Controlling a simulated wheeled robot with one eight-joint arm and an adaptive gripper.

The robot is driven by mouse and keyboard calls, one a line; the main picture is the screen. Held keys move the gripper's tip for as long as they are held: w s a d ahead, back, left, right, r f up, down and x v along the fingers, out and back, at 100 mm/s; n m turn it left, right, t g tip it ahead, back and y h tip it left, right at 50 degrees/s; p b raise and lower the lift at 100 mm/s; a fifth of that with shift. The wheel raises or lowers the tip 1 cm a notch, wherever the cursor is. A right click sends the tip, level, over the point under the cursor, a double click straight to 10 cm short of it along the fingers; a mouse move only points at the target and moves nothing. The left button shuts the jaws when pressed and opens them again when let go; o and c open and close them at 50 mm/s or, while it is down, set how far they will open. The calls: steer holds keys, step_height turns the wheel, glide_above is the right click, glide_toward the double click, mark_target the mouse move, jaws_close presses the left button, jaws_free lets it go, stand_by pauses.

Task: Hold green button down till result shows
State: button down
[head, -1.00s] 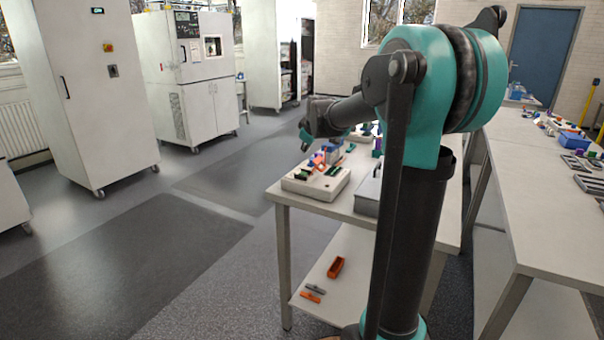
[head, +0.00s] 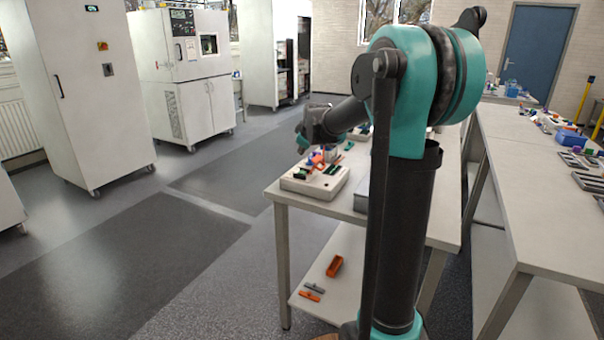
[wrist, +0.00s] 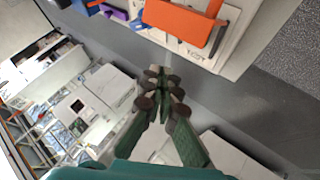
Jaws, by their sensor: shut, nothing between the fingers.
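A beige box-shaped device (head: 322,190) sits on the near left corner of the white table, with dark green, black and orange-red parts on top. I cannot make out a green button or a result display on it. My gripper (head: 301,143) is above and just behind the device in the head view, apart from it as far as I can tell. In the wrist view my gripper (wrist: 162,92) is shut and empty, with floor behind its fingertips. A pale device edge (wrist: 236,45) and a large orange part (wrist: 182,20) show at the top, beyond the fingertips.
The white table (head: 340,228) holds a grey box (head: 361,196) beside the device. An orange bin (head: 335,266) and small orange and grey tools lie on its lower shelf. Another long bench (head: 520,190) stands at right. White cabinets stand at left. The floor left of the table is clear.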

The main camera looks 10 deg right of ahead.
mark_target(302, 173)
steer(key=shift+f, duration=2.7)
steer(key=shift+f, duration=0.15)
steer(key=shift+f, duration=0.25)
steer(key=shift+f, duration=0.4)
steer(key=shift+r, duration=0.15)
stand_by(3.9)
steer(key=shift+r, duration=0.65)
